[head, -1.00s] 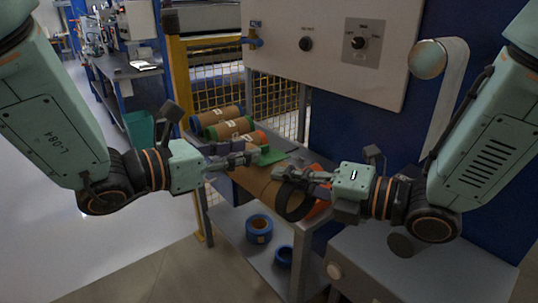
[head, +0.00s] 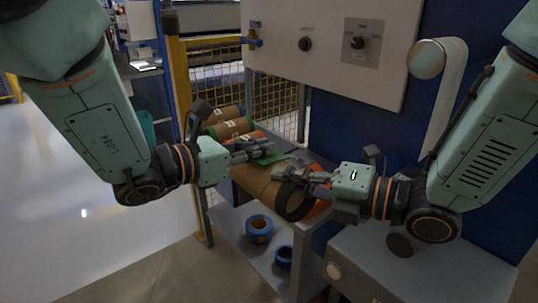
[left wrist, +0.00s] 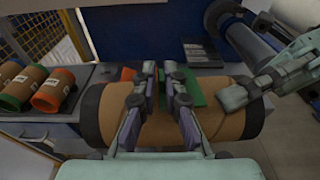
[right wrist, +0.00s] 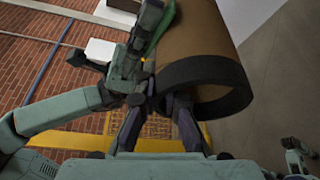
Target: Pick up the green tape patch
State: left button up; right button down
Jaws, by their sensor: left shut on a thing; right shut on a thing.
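The green tape patch (head: 272,159) lies along the top of the large brown roller (head: 255,183), partly hidden by my left gripper. It also shows in the left wrist view (left wrist: 195,92), between and to the right of the fingers. My left gripper (head: 268,150) is shut on the patch, its fingertips just over the roller's upper side. My right gripper (head: 283,173) is shut on the roller's near end, by the black end band (head: 293,203). In the right wrist view the fingers are at the black band (right wrist: 205,80); the exact contact is hard to see.
Smaller brown rollers with green and orange ends (head: 228,128) lie at the back of the grey bench. Blue tape rolls (head: 259,228) sit on the shelf below. A panel with knobs (head: 320,45) hangs behind. A grey box (head: 400,270) stands at front right.

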pick_arm(q)
jog(key=shift+a, duration=0.15)
grip_shut()
pick_arm(e)
jog(key=shift+a+r, duration=0.1)
pick_arm(q)
notch_tip(320, 180, up, 9)
jog(key=shift+s, duration=0.1)
pick_arm(e)
jog(key=shift+s, duration=0.1)
pick_arm(q)
notch_tip(320, 180, up, 7)
dwell(1.3)
